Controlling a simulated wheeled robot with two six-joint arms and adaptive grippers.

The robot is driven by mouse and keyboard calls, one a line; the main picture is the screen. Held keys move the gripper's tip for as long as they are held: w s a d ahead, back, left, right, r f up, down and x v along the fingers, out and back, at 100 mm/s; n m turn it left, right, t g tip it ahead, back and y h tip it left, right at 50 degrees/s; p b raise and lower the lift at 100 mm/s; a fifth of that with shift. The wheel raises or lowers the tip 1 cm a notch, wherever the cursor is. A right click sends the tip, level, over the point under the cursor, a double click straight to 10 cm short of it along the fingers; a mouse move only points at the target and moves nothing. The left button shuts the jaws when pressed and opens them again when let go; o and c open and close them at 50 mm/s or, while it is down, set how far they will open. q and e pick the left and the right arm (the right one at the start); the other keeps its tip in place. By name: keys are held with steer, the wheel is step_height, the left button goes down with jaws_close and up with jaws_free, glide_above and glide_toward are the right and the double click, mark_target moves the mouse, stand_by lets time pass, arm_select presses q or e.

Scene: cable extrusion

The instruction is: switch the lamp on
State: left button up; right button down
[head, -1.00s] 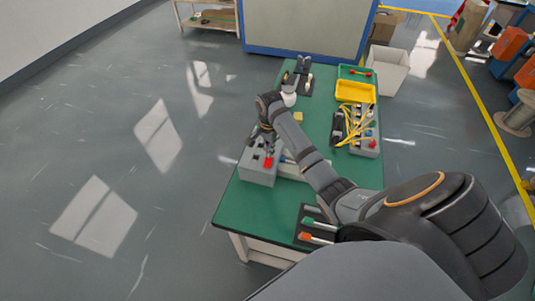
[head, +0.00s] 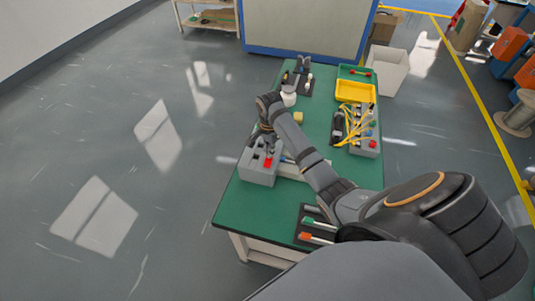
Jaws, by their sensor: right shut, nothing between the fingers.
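A grey control box (head: 257,174) with dark switches and a red part (head: 268,162) on its top sits at the left edge of the green table. My right gripper (head: 265,150) is over the box top, pointing down, shut and empty. Its fingertips are close to the switches; I cannot tell whether they touch one. The gripper hides part of the box top. I cannot make out a lamp for certain or whether any light is on. My left gripper is not in view.
The green table (head: 240,208) also holds a white round object (head: 289,96), a yellow tray (head: 355,91), a grey box with yellow cables (head: 364,148) and a dark tool holder (head: 318,222). My right arm crosses the table. A white bin (head: 387,71) stands behind it.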

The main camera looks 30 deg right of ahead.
steer(key=shift+f, duration=0.85)
steer(key=shift+r, duration=0.1)
step_height(320, 180, up, 7)
steer(key=p, duration=0.9)
stand_by(0.5)
